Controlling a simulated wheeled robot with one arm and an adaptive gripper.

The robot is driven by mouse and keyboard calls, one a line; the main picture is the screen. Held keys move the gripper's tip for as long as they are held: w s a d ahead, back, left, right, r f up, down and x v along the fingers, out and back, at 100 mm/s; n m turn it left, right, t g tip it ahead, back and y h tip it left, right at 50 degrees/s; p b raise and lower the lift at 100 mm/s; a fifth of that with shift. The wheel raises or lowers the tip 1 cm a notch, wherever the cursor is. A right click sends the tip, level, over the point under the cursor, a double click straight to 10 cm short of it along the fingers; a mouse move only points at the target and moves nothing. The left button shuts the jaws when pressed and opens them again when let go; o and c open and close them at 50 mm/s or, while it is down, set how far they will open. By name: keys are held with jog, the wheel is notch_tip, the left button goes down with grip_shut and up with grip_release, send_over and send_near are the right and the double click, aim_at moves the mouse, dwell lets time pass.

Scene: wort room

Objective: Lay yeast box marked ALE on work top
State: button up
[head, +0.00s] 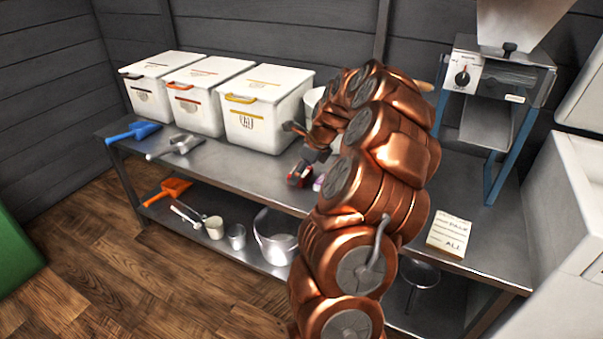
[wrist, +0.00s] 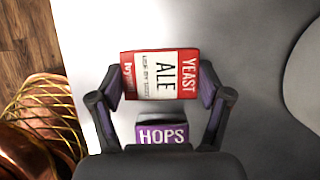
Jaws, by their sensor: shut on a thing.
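The yeast box marked ALE (wrist: 160,75) is red and white. In the wrist view it lies across between the two fingers of my gripper (wrist: 160,84), which is shut on its two ends. In the head view the red box (head: 299,174) shows beside my arm, over the front part of the steel work top (head: 222,163). I cannot tell whether the box touches the top. My gripper (head: 315,153) is partly hidden by my copper arm there. A purple HOPS box (wrist: 162,133) shows just below the yeast box in the wrist view.
Three white lidded bins (head: 265,108) stand along the wall, with a blue scoop (head: 135,132) and a metal scoop (head: 175,146) before them. A grain mill (head: 490,100) and a printed card (head: 450,235) are at the right. The lower shelf holds cups and an orange scoop (head: 168,190).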

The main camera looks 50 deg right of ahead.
jog(key=shift+f, duration=0.1)
jog(key=o, duration=1)
